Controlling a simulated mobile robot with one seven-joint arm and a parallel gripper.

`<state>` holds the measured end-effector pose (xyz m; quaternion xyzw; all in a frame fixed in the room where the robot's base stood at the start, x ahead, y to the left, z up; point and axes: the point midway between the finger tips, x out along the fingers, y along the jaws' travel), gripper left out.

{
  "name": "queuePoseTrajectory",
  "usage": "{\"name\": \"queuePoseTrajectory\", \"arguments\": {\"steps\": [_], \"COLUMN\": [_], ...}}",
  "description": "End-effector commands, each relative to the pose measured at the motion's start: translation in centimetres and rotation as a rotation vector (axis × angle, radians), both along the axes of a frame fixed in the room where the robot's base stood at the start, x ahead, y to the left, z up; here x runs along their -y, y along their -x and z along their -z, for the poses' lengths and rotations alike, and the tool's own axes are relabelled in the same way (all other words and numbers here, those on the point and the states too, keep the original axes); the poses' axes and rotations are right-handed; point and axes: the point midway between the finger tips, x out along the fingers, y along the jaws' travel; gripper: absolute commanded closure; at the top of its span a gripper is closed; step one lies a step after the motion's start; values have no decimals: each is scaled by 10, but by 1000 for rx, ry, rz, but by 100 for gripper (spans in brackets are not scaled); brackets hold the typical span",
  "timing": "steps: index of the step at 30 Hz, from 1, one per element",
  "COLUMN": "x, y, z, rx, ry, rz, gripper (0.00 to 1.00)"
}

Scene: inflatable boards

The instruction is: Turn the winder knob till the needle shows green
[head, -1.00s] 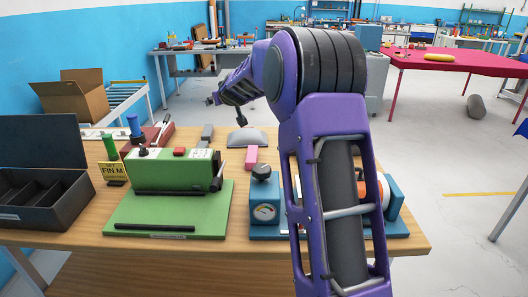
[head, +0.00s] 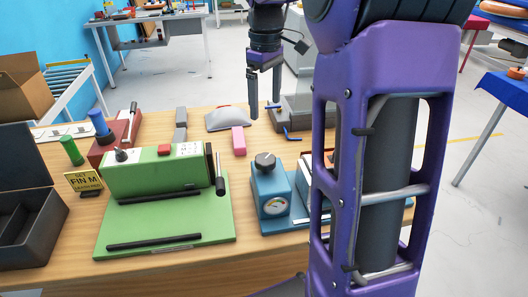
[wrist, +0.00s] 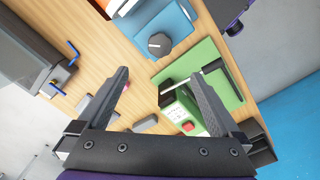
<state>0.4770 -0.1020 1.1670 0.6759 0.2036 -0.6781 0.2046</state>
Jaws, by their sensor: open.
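The winder is a blue device (head: 271,205) near the table's front, with a dark grey round knob (head: 265,161) on top and a round gauge (head: 275,206) on its front face. The gauge is too small to read its needle. In the wrist view the knob (wrist: 159,44) lies beyond my fingertips, near the top middle. My gripper (head: 264,112) points down behind and above the blue device, apart from the knob. Its two fingers are spread and empty; they also show in the wrist view (wrist: 160,80).
A green machine (head: 160,172) with a lever stands left of the winder. A pink block (head: 238,141), a grey pouch (head: 227,119) and a grey fixture with blue handles (head: 300,115) lie behind. A dark open case (head: 28,225) is at left.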

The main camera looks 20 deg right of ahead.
Motion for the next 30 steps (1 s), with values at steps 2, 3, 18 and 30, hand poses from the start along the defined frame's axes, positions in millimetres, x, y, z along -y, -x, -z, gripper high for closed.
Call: {"name": "queuePoseTrajectory", "arguments": {"steps": [2, 3, 18, 30], "x": [0, 0, 0, 0], "y": [0, 0, 0, -1], "z": [12, 19, 126, 168], "rx": [-3, -4, -2, 1], "ry": [-1, -2, -2, -2], "rz": [0, 0, 1, 0], "gripper": [0, 0, 0, 0]}}
